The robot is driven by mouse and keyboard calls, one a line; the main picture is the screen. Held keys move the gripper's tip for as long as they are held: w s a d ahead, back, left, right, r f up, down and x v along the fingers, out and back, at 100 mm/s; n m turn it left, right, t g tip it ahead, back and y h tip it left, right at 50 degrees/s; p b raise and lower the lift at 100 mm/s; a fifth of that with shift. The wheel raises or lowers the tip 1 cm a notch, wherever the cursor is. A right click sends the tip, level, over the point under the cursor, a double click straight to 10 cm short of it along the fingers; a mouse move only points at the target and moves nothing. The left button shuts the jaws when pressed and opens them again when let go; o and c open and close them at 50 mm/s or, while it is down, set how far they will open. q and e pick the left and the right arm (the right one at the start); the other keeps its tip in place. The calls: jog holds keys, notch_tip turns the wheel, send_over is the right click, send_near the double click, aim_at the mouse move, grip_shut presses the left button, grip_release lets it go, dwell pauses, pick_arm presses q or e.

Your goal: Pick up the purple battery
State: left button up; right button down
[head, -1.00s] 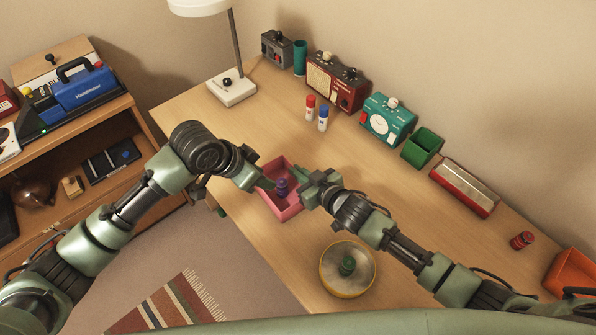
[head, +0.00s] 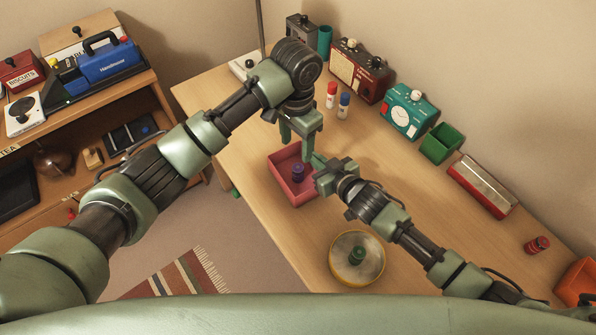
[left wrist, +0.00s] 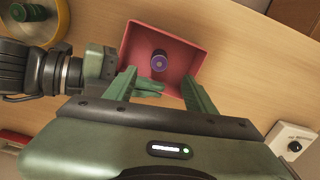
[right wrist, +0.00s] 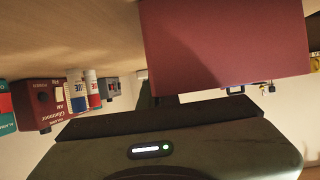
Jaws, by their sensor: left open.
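The purple battery (head: 297,172) stands upright in a pink open tray (head: 304,198) on the desk. The left wrist view shows its top (left wrist: 158,62) inside the tray (left wrist: 190,33). My left gripper (head: 306,148) is open and points down above the tray's back side. In its wrist view the fingers (left wrist: 158,88) are spread, with the battery beyond the tips, between their lines. My right gripper (head: 322,174) is at the tray's right side; its jaws are largely hidden. The tray wall (right wrist: 225,45) fills much of the right wrist view.
A round yellow-rimmed dish (head: 334,272) holds a green battery (head: 357,254). A red device (head: 358,70), teal device (head: 408,110) and green bin (head: 440,143) line the wall. Bare desk lies right of the tray.

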aim_at(297, 167)
pick_arm(q)
notch_tip(297, 167, down, 10)
jog(key=shift+w+d+f, duration=0.1)
jog(key=shift+f, duration=0.15)
grip_shut()
dwell(0.3)
